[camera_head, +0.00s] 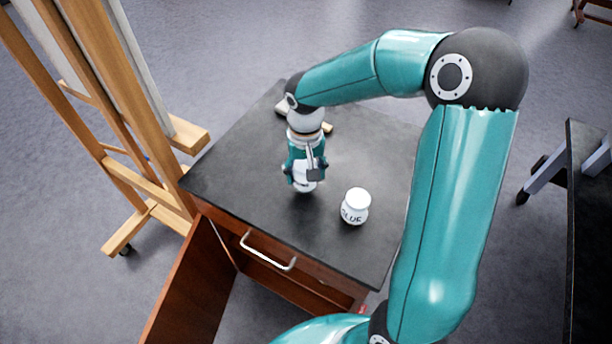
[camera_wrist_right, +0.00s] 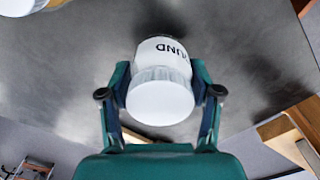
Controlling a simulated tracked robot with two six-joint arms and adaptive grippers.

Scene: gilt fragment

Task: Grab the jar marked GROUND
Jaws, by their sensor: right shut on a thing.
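A white jar (camera_wrist_right: 160,85) sits between the fingers of my right gripper (camera_wrist_right: 160,105) in the right wrist view. Its visible letters read "UND", and the rest of the label is hidden. In the head view my right gripper (camera_head: 305,172) points down over the dark cabinet top and is shut on this jar, whose white body (camera_head: 306,186) shows only partly. I cannot tell whether the jar touches the top. My left gripper is not in view.
A white jar marked "LUE" (camera_head: 355,207) stands close by on the dark cabinet top (camera_head: 245,180). A pale object (camera_head: 283,108) lies behind my gripper. A wooden easel (camera_head: 130,130) stands left of the cabinet. A dark table (camera_head: 590,220) is at the right.

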